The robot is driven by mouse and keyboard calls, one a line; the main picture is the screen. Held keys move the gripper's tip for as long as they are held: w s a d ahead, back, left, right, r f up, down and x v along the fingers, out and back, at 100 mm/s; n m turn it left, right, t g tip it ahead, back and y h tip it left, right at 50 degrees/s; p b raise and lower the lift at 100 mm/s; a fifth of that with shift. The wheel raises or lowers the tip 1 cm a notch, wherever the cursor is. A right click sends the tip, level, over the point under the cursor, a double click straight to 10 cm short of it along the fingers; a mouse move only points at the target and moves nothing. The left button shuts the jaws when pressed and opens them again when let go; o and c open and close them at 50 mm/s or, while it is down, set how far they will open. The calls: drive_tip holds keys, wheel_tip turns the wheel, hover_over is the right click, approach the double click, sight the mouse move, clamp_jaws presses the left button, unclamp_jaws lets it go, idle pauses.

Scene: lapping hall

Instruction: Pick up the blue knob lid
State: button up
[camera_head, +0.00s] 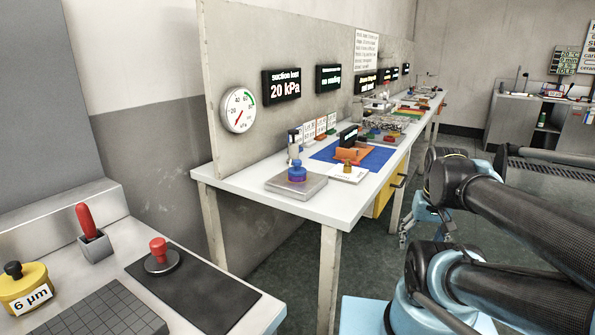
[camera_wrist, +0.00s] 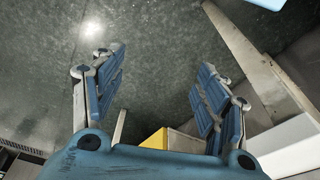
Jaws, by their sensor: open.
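A small blue knobbed piece (camera_head: 297,172), which looks like the blue knob lid, stands on a grey plate (camera_head: 312,186) at the near end of the long white bench. It is small, so its exact shape is hard to tell. My gripper (camera_head: 406,232) hangs low beside the bench's right side, below the top and well apart from the blue piece. In the wrist view my gripper (camera_wrist: 160,88) has its two fingers spread wide with only floor between them. The blue piece does not show in that view.
The long bench (camera_head: 240,184) carries a blue mat (camera_head: 372,158), a brass padlock-like piece (camera_head: 348,168) and several small items. A yellow drawer (camera_head: 383,199) hangs under it. A nearer table holds a red-knobbed disc (camera_head: 161,258) and a yellow pot (camera_head: 25,290). Floor lies between them.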

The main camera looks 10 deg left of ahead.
drive_tip(key=w+a+r+m+g+y, duration=0.15)
drive_tip(key=w+a+r+m, duration=0.35)
drive_tip(key=w+a+r, duration=0.5)
drive_tip(key=w+a+r+m+g+y, duration=0.15)
drive_tip(key=w+a+r+m, duration=0.45)
drive_tip(key=a+r, duration=0.65)
drive_tip(key=w+a+r+m+y, duration=0.1)
drive_tip(key=w+a+r+m, duration=0.3)
drive_tip(key=a, duration=0.7)
approach(298, 160)
drive_tip(key=shift+n+g, duration=0.3)
drive_tip(key=shift+n, duration=0.1)
drive_tip(key=x, duration=0.5)
drive_tip(key=shift+w+a, duration=0.15)
drive_tip(key=shift+a, duration=0.05)
drive_tip(key=shift+d+x, duration=0.15)
drive_tip(key=shift+x, duration=1.35)
drive_tip(key=shift+d+x, duration=0.1)
drive_tip(key=shift+x, duration=1.4)
drive_tip(key=shift+f, duration=0.1)
drive_tip(key=c, duration=1.3)
